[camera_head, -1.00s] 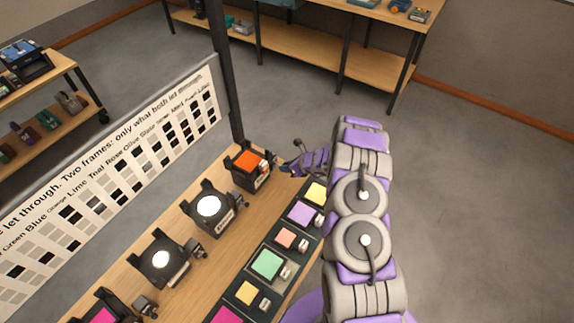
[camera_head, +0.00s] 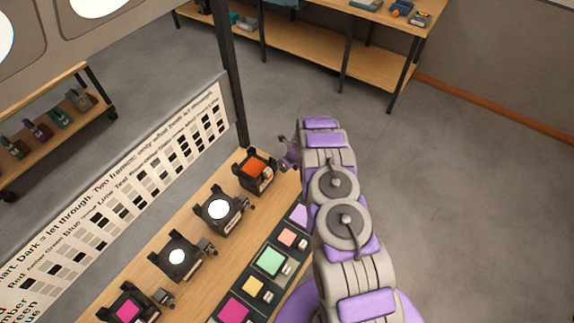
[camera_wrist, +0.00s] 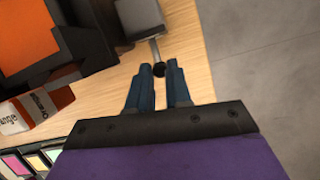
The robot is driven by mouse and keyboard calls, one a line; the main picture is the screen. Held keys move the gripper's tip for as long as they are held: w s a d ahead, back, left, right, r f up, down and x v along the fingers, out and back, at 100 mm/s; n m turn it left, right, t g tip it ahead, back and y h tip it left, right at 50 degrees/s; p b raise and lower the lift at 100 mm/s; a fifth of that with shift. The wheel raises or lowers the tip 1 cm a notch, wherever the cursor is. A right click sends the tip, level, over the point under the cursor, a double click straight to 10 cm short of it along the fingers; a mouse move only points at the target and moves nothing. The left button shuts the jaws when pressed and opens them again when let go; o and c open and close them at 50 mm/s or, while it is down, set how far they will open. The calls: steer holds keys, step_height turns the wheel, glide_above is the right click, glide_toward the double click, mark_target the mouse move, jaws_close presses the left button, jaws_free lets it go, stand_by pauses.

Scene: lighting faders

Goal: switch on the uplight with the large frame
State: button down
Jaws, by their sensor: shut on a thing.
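The uplight with an orange face (camera_head: 256,167) is a black box at the far end of the row on the wooden bench. Its orange face (camera_wrist: 20,27) fills the upper left of the wrist view. Beside it is a grey switch block (camera_wrist: 138,16) with a metal lever (camera_wrist: 154,48) ending in a black knob (camera_wrist: 159,72). My gripper (camera_wrist: 160,70) is shut on that knob, with its blue fingers on either side. In the head view my gripper (camera_head: 284,155) is small and partly hidden beside this uplight. Other uplights show white (camera_head: 218,209), white (camera_head: 177,257) and magenta (camera_head: 126,312) faces.
A dark tray of coloured frames (camera_head: 262,284) lies along the bench's right side, close to my arm. A chart board (camera_head: 120,205) stands behind the uplights. A dark post (camera_head: 230,80) rises near the bench's far end. Clear floor lies to the right.

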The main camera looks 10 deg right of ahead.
steer(key=shift+w+a+r+g+h+p, duration=0.15)
steer(key=shift+w+r+g+h+p, duration=0.25)
steer(key=shift+h, duration=0.1)
stand_by(0.3)
steer(key=c, duration=1.1)
jaws_free()
steer(key=shift+f, duration=0.1)
steer(key=shift+o, duration=0.2)
steer(key=shift+s, duration=0.1)
steer(key=v, duration=1.7)
